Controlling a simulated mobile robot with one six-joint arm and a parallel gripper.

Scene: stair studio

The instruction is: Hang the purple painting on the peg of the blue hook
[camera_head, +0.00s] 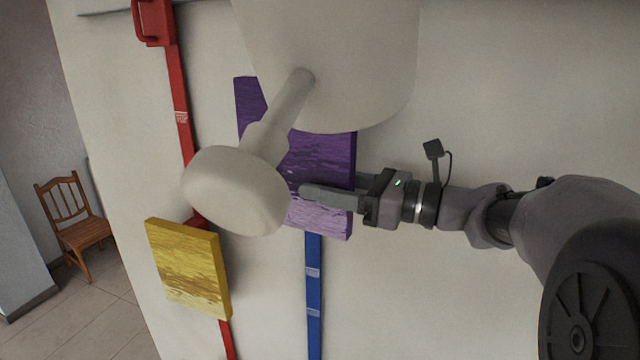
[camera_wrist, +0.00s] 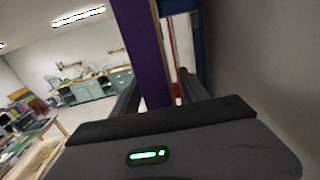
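The purple painting (camera_head: 322,165) is in the middle of the head view, in front of the wall and slightly tilted. My gripper (camera_head: 335,190) is at its right edge, with one finger across its front face and the other behind. In the wrist view the painting (camera_wrist: 150,50) runs between the two fingers of my gripper (camera_wrist: 160,95), which appear closed on it. A gap shows between the painting and the wall. The blue strap (camera_head: 314,290) hangs below the painting in the head view and also shows in the wrist view (camera_wrist: 194,40). The blue hook's peg is hidden.
A yellow painting (camera_head: 188,268) hangs at the left over a red strap (camera_head: 180,100) with a red hook (camera_head: 153,22) on top. A wooden chair (camera_head: 75,222) stands far left. A pale rounded form near the head camera covers part of the purple painting.

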